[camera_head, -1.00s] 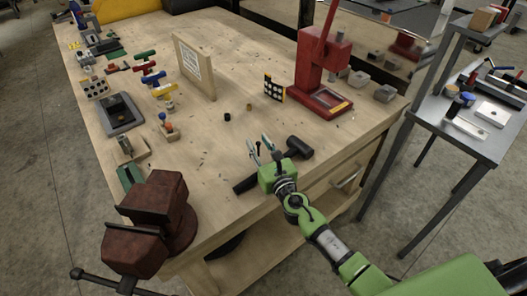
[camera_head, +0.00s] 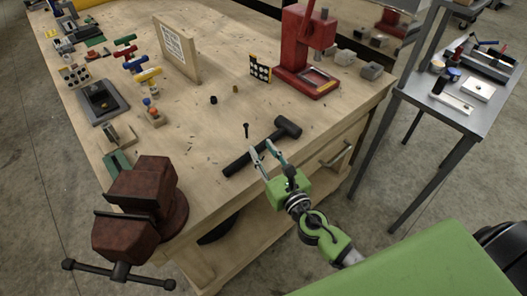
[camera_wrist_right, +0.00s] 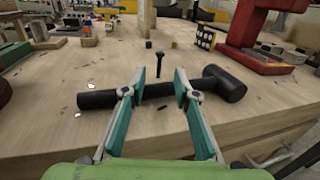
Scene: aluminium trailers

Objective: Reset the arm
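My right gripper (camera_head: 264,153) is open and empty, near the front edge of the workbench (camera_head: 200,133). In the right wrist view its two teal fingers (camera_wrist_right: 167,88) stand apart. A black hammer (camera_head: 262,146) lies on the bench just beyond the fingers; in the wrist view its handle (camera_wrist_right: 92,101) runs across behind them. A small dark bolt (camera_head: 246,130) stands upright past the hammer, and it also shows in the wrist view (camera_wrist_right: 160,64). My left gripper is not in view.
A rusty vise (camera_head: 145,200) is at the bench's near left corner. A red press (camera_head: 303,50) stands at the far right. A grey side table (camera_head: 450,105) holding small items is right of the bench. The bench middle is mostly clear.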

